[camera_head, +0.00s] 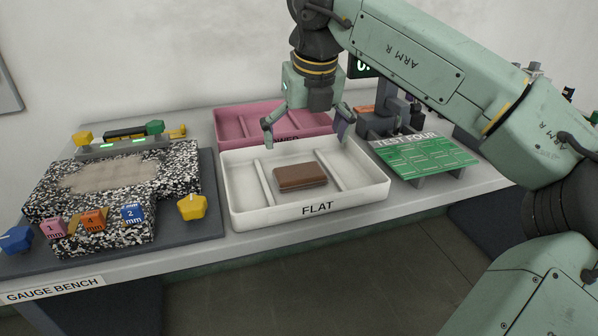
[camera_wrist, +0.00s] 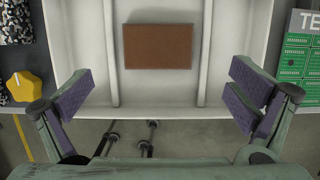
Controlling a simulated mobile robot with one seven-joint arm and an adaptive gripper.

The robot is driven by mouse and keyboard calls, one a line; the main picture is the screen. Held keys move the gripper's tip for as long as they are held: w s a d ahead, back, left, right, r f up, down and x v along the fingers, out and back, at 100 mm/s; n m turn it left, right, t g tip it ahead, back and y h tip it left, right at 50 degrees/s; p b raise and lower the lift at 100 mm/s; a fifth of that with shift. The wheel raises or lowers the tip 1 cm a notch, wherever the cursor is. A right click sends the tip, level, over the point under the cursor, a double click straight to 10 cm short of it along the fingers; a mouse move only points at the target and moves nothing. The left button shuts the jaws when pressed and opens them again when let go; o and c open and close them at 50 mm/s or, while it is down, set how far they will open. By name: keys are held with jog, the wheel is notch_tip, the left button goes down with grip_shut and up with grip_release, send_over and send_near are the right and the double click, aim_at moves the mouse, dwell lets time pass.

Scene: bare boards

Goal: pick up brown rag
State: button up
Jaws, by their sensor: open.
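The brown rag (camera_head: 300,177) is a flat, folded-looking rectangle. It lies in the middle compartment of the white tray (camera_head: 262,215) labelled FLAT. In the wrist view the brown rag (camera_wrist: 158,46) shows at the top centre, between the tray's two dividers. My gripper (camera_head: 306,142) is open and empty, above the back part of the white tray in the head view. In the wrist view my gripper (camera_wrist: 160,92) has its two purple-padded fingers wide apart, with the rag between and beyond them, not touched.
A pink tray (camera_head: 233,122) stands behind the white tray. A green circuit board (camera_head: 425,157) is to the right. At left is a speckled block (camera_head: 180,160) with coloured gauge blocks and a yellow knob (camera_head: 192,207). The bench's front edge is close to the white tray.

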aim_at(300, 172)
jog(key=p+x, duration=0.1)
jog(key=x, duration=0.8)
jog(key=shift+s+a, duration=0.1)
jog(key=shift+a, duration=0.1)
jog(key=shift+r, duration=0.1)
jog(key=c, duration=1)
